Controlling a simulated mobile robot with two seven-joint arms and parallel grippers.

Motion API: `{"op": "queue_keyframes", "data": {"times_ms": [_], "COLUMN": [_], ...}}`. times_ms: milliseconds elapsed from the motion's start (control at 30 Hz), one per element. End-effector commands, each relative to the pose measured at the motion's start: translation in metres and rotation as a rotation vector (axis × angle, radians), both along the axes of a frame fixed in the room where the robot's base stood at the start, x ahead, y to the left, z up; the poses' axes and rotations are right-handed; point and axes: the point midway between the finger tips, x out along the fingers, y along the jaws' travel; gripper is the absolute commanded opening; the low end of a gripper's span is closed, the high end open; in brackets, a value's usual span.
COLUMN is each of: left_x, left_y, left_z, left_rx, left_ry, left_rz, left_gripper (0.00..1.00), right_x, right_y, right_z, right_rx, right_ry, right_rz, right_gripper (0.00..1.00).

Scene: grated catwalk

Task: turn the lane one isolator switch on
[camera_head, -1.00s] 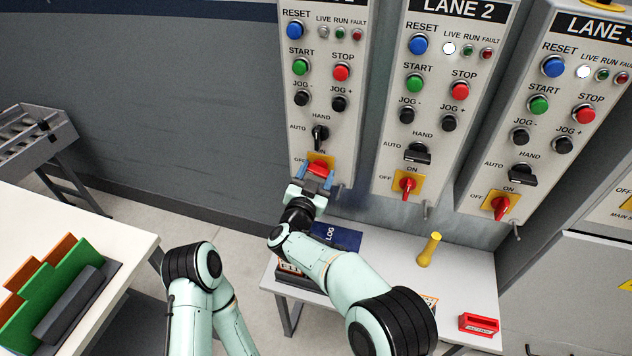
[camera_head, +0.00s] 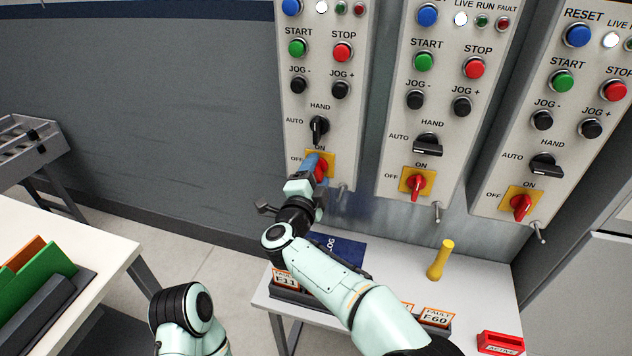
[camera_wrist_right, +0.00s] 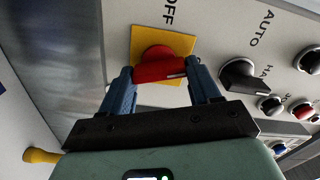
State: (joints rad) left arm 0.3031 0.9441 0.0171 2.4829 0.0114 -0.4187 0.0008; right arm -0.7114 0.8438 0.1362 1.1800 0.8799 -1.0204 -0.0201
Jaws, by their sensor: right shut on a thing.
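The lane one isolator switch is a red knob (camera_head: 321,171) on a yellow plate (camera_head: 331,160) at the bottom of the leftmost panel. My right gripper (camera_head: 312,168) is shut on the red knob and partly hides it in the head view. In the right wrist view the knob (camera_wrist_right: 160,68) sits between my two blue fingers (camera_wrist_right: 161,80), with its yellow plate (camera_wrist_right: 188,46) behind it. The lane one LIVE lamp (camera_head: 321,7) is lit white. My left gripper is out of view; only part of that arm shows.
The lane two isolator (camera_head: 417,186) and lane three isolator (camera_head: 521,205) are on neighbouring panels. A black HAND/AUTO selector (camera_head: 319,128) is just above the lane one isolator. Metal stubs (camera_head: 343,199) stick out below the panels. A yellow-handled object (camera_head: 440,260) stands on the white table below.

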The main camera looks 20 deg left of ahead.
Motion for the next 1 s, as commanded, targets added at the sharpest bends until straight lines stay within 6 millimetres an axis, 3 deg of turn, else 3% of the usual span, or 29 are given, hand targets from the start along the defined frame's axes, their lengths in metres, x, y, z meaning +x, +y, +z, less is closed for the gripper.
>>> {"op": "queue_keyframes", "data": {"times_ms": [400, 1000], "left_x": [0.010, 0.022], "left_y": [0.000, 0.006], "left_z": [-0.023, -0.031], "left_rx": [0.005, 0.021], "left_ry": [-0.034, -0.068], "left_rz": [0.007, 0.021], "left_gripper": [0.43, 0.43], "right_x": [0.001, 0.001], "right_y": [-0.003, -0.003], "right_z": [0.001, 0.002], "right_rx": [0.290, 0.381], "right_ry": [-0.017, -0.020], "right_rz": [-0.005, -0.005], "right_gripper": [0.31, 0.31]}}
